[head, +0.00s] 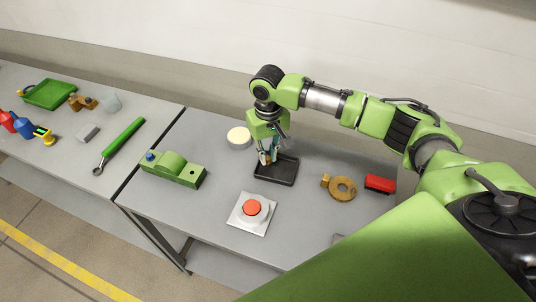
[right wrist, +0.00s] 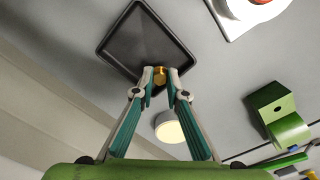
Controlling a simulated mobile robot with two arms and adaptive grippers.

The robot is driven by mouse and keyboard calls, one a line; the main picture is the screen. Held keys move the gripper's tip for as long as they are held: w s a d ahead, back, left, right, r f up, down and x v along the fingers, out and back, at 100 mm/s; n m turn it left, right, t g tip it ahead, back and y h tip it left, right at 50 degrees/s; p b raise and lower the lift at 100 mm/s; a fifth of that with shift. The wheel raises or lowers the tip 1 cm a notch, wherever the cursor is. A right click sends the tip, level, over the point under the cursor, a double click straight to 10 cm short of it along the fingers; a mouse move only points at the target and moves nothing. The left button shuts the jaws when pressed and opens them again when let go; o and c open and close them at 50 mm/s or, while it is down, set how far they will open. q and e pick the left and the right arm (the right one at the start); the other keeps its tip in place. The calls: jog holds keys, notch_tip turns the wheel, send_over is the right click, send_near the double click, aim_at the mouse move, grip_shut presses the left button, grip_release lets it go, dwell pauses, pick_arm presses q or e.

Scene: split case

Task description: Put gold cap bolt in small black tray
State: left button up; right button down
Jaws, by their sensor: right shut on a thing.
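My right gripper (head: 266,159) is shut on the gold cap bolt and points down at the left end of the small black tray (head: 284,173). In the right wrist view, the gold cap bolt (right wrist: 160,75) sits between the two fingertips (right wrist: 161,80). Behind it there is the black tray (right wrist: 142,35), with the bolt in line with its near edge. I cannot tell whether the bolt touches the tray. The tray looks empty otherwise. In the head view the fingers hide the bolt. My left gripper is not in view.
A round cream-topped disc (head: 239,136) stands left of my right gripper. A red button on a plate (head: 252,209), a green block (head: 174,170), a brass ring part (head: 342,188) and a red block (head: 380,184) surround the tray. A second table (head: 60,165) holds several things.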

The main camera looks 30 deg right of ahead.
jog(key=shift+f, duration=0.55)
dwell(0.4)
jog(key=c, duration=1.9)
grip_release()
